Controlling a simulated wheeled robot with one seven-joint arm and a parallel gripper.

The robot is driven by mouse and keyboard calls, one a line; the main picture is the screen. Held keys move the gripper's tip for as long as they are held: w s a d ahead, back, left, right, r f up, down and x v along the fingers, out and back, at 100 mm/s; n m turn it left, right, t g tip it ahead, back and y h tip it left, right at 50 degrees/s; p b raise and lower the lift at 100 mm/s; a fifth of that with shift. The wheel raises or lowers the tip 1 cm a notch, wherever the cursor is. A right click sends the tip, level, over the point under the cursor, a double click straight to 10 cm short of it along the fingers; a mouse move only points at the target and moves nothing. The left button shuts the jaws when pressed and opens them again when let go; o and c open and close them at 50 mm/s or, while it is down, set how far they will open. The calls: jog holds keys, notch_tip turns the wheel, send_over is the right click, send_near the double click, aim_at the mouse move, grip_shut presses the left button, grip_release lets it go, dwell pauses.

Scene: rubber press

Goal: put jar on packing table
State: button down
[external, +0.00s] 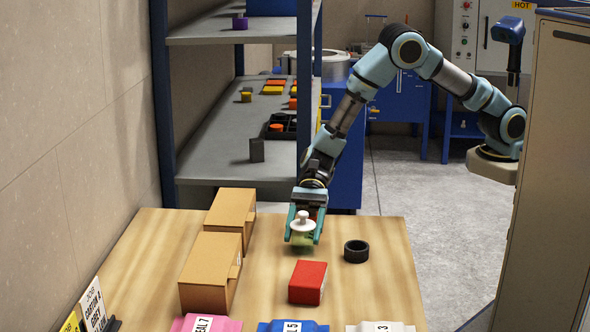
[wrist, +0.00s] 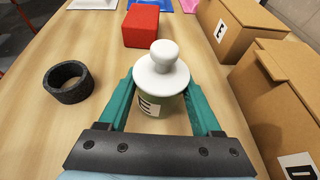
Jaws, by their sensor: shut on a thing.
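The jar (wrist: 158,105) is pale green with a white knobbed lid and a letter label. My gripper (external: 303,228) has its teal fingers on both sides of it and is shut on it. The jar also shows in the external view (external: 303,238), upright between the fingers. It is over the wooden packing table (external: 165,245), between the cardboard boxes and a black ring. I cannot tell whether its base touches the table top.
A red block (external: 308,282) and the black ring (external: 356,251) stand near the jar. Two cardboard boxes (external: 209,270) are to its left. Pink, blue and white labelled packs (external: 292,326) line the near edge. A shelf rack (external: 235,130) stands behind the table.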

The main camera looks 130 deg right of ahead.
jog(key=shift+c, duration=0.4)
grip_release()
jog(key=shift+r, duration=0.1)
